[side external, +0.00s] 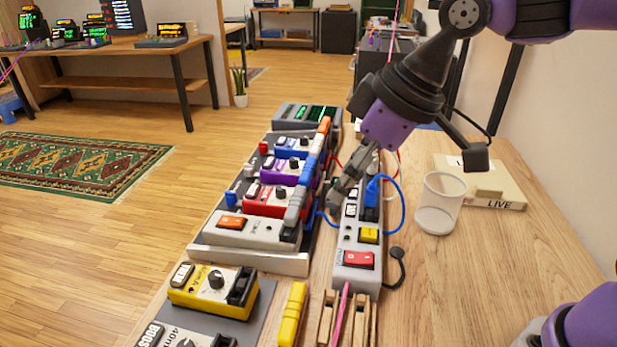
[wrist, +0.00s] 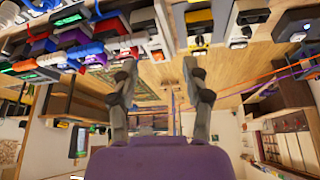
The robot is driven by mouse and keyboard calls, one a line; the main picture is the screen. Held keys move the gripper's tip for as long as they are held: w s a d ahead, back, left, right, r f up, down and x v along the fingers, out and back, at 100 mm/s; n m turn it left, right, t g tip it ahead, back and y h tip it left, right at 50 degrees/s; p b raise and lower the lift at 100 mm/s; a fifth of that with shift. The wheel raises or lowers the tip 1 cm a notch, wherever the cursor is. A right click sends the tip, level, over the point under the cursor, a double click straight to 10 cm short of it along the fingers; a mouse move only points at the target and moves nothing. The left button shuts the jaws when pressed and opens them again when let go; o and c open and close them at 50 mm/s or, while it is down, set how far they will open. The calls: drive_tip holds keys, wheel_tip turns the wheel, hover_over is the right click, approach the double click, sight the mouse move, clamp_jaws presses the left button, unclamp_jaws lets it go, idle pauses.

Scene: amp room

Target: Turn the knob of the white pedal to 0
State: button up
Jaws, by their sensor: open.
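The white pedal (side external: 245,230) sits at the near end of the pedal board in the side view, with an orange switch on its left part. Its dark knob (side external: 290,233) is on the right part, close to the grey plug of a cable; its pointer is too small to read. My gripper (side external: 338,197) is to the right of the white pedal and beyond it, pointing down over the left edge of the power strip. In the wrist view my gripper (wrist: 161,64) has its two fingers wide apart with nothing between them.
A power strip (side external: 357,235) with a blue plug and cables lies right of the pedals. A yellow pedal (side external: 212,290) is in front. Red, purple and blue pedals line the board behind.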

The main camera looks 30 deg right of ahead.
drive_tip(key=shift+m+t, duration=0.3)
drive_tip(key=shift+m, duration=0.6)
drive_tip(key=d, duration=0.1)
drive_tip(key=s+d, duration=0.1)
drive_tip(key=d, duration=0.2)
drive_tip(key=shift+s+d+r, duration=0.1)
drive_tip(key=shift+s+d, duration=0.2)
drive_tip(key=shift+a, duration=0.15)
drive_tip(key=c, duration=0.3)
drive_tip(key=n+g+y, duration=0.2)
drive_tip(key=n+g, duration=0.2)
drive_tip(key=n, duration=0.6)
approach(187, 345)
drive_tip(key=x, duration=0.8)
drive_tip(key=shift+a+f, duration=0.15)
drive_tip(key=shift+f, duration=0.15)
clamp_jaws()
